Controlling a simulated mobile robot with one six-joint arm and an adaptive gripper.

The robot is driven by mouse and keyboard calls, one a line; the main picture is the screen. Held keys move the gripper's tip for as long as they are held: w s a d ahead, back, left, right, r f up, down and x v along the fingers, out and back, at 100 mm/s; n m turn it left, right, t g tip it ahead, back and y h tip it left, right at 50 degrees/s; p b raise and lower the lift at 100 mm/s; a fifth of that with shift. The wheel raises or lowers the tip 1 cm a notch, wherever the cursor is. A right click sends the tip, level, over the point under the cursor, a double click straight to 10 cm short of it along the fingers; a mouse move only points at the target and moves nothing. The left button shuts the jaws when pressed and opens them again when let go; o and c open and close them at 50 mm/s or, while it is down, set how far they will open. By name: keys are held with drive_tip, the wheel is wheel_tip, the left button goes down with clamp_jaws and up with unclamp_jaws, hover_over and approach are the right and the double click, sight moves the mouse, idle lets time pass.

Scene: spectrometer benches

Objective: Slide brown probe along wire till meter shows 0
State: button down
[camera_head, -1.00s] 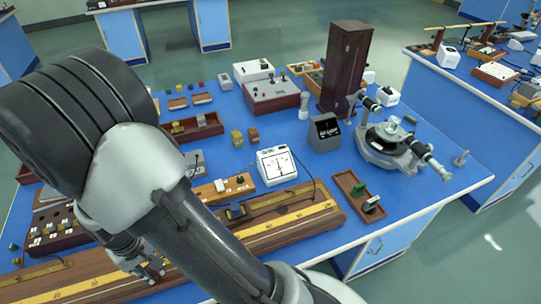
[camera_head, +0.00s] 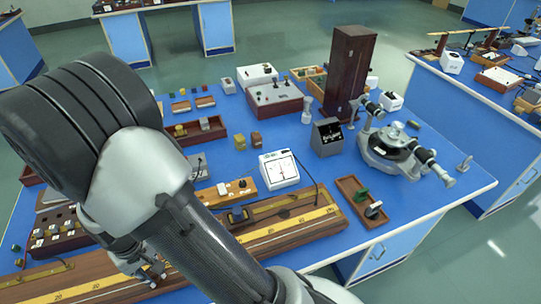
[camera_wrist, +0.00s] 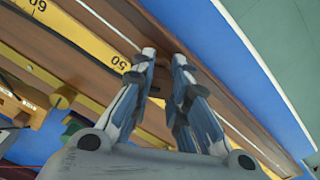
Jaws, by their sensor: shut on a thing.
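A long brown wooden wire bench (camera_head: 335,228) with yellow scale strips lies along the table's near side. It also shows in the wrist view (camera_wrist: 60,48), with 50 and 60 readable on a strip. My gripper (camera_head: 152,272) is low over the bench, partly hidden behind my arm in the head view. In the wrist view my gripper (camera_wrist: 163,55) has its fingers close together, shut on the probe, which is mostly hidden between them. The white meter (camera_head: 279,172) stands behind the bench; its thin needle looks roughly upright, but the scale is too small to read.
A small tray (camera_head: 362,202) with green and black items sits at the bench's right end. A key board (camera_head: 228,190) lies behind the bench. A spectrometer (camera_head: 392,150), a dark box (camera_head: 327,138) and a tall wooden case (camera_head: 348,72) stand farther back right.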

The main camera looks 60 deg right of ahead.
drive_tip(key=shift+s+f, duration=0.2)
drive_tip(key=shift+s, duration=0.05)
drive_tip(key=c, duration=2)
unclamp_jaws()
drive_tip(key=o, duration=0.5)
drive_tip(key=shift+w+r, duration=0.1)
drive_tip(key=shift+w, duration=0.1)
drive_tip(key=shift+o, duration=0.2)
wheel_tip(320, 180, up, 12)
drive_tip(key=shift+r, duration=0.1)
